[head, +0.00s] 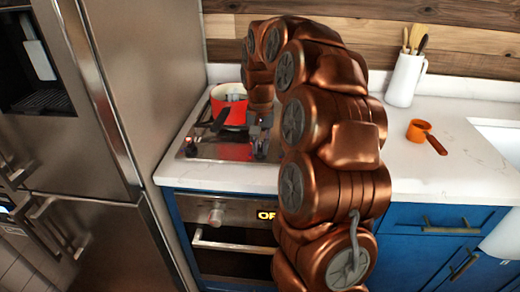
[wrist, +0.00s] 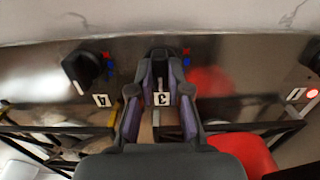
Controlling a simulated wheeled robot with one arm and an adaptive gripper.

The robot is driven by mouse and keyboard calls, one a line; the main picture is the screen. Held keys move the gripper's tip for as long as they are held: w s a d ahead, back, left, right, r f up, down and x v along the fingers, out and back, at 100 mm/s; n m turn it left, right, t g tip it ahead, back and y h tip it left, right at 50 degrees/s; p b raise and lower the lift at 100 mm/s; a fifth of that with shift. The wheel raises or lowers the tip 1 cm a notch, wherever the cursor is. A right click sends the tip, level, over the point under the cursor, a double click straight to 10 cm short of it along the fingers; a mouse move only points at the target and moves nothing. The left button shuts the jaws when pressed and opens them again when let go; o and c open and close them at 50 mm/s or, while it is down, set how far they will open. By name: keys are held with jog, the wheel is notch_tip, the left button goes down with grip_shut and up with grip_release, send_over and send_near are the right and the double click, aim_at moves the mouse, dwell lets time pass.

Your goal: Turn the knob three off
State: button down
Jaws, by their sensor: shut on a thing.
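My gripper (wrist: 164,76) is shut on knob three (wrist: 163,57) at the cooktop's front strip in the wrist view. The fingers stand on both sides of the knob and hide most of it, so its pointer cannot be read. The label 3 (wrist: 162,99) shows upside down between the fingers. In the head view my gripper (head: 262,138) reaches down to the front right of the steel cooktop (head: 206,150), and my arm hides part of that area.
Knob four (wrist: 85,69) is left of my gripper in the wrist view. A red light (wrist: 312,93) glows at the right. A red pot (head: 236,117) with a dark handle stands on the cooktop behind my gripper.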

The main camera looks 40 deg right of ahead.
aim_at(260, 148)
dwell(0.4)
jog(key=c, duration=1.1)
grip_release()
jog(key=shift+r, duration=6)
